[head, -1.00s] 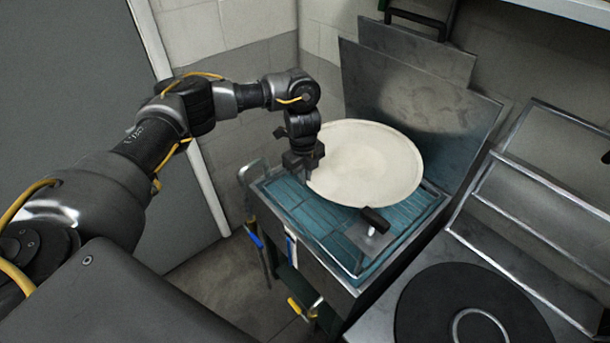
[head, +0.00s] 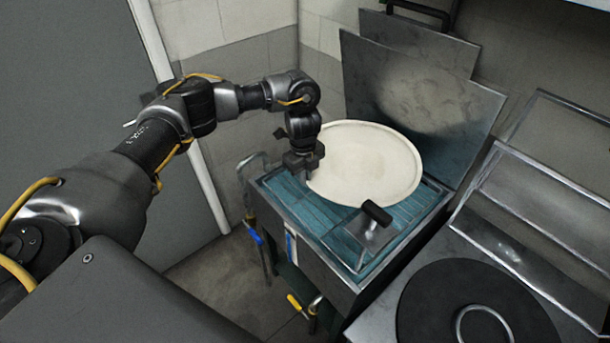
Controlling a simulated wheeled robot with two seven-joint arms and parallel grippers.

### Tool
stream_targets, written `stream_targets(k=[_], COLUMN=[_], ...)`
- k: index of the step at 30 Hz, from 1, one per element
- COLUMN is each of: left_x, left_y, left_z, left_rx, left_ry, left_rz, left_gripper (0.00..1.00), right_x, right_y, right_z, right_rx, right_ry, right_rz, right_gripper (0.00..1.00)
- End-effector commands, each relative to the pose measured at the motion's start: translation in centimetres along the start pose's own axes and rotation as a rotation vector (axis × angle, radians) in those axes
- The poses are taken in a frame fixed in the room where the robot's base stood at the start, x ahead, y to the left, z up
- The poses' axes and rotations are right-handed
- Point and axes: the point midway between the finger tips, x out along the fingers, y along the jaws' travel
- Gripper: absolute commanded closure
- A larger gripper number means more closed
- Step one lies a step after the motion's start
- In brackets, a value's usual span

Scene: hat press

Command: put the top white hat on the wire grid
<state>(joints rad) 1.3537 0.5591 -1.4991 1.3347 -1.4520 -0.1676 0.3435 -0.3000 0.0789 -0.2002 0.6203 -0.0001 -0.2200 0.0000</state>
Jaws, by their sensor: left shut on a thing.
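One white hat (head: 366,164) shows as a broad, pale, round, nearly flat shape with a raised rim. It lies over the blue-bottomed metal basin (head: 318,219); I cannot tell whether it touches the basin. My left gripper (head: 311,178) is shut on the hat's left edge, with the wrist pointing down. No second white hat can be made out. A wire grid is not clear; a frame of metal bars (head: 508,203) stands at the right. My right gripper is not in view.
A dark handle (head: 376,212) sticks up at the basin's front right. A tilted metal plate (head: 425,100) stands behind the basin. A black disc with a metal ring (head: 440,300) lies on the counter at lower right. Bare floor shows left of the basin.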

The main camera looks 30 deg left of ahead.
Motion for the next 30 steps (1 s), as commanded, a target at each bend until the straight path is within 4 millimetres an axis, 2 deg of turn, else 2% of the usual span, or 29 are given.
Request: stream_targets(k=[29, 30], left_x=[1.1, 1.1], left_y=[0.0, 0.0], left_z=[0.0, 0.0], left_rx=[0.000, 0.000], left_ry=[0.000, 0.000], left_rz=[-0.001, -0.001], left_gripper=[1.00, 0.88], right_x=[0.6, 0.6], right_y=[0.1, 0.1], right_z=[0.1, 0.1], right_rx=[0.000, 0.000], right_ry=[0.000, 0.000], right_rz=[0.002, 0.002], right_gripper=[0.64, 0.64])
